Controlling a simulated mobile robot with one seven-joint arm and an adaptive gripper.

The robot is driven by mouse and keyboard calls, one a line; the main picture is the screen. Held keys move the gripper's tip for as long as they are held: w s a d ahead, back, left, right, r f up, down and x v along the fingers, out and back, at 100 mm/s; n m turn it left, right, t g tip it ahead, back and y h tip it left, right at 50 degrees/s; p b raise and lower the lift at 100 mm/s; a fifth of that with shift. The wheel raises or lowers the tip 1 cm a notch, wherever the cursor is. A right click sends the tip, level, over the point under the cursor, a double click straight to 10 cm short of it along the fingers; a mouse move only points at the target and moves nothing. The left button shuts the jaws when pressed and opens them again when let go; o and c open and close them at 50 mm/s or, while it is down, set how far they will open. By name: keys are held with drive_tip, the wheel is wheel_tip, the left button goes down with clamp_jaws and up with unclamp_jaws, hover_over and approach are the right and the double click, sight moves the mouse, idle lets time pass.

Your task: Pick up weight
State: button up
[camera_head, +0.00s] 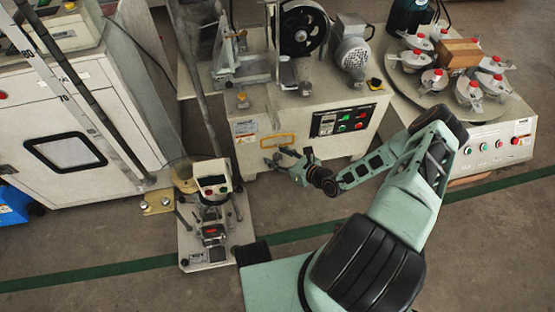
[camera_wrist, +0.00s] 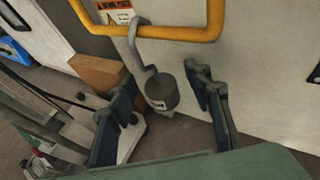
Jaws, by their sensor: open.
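The weight (camera_wrist: 162,92) is a dark grey cylinder with a bent hook rod on top, seen in the wrist view. Its hook (camera_wrist: 135,32) meets the yellow bar handle (camera_wrist: 175,33) on the pale machine front, and it appears to hang there. My gripper (camera_wrist: 163,98) is open, with one finger to the left of the weight and one to the right. Both fingers look apart from it. In the head view my gripper (camera_head: 281,158) is just below the yellow handle (camera_head: 277,140). I cannot make out the weight clearly there.
The pale machine (camera_head: 310,125) stands directly behind my gripper. A small bench device (camera_head: 212,190) on a white base stands to the left. A turntable machine (camera_head: 480,150) with several clamps stands to the right. A brown block (camera_wrist: 98,74) is beside my left finger. Floor is clear in front.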

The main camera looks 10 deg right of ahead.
clamp_jaws()
drive_tip(key=shift+r, duration=0.1)
drive_tip(key=shift+r, duration=0.15)
idle(0.4)
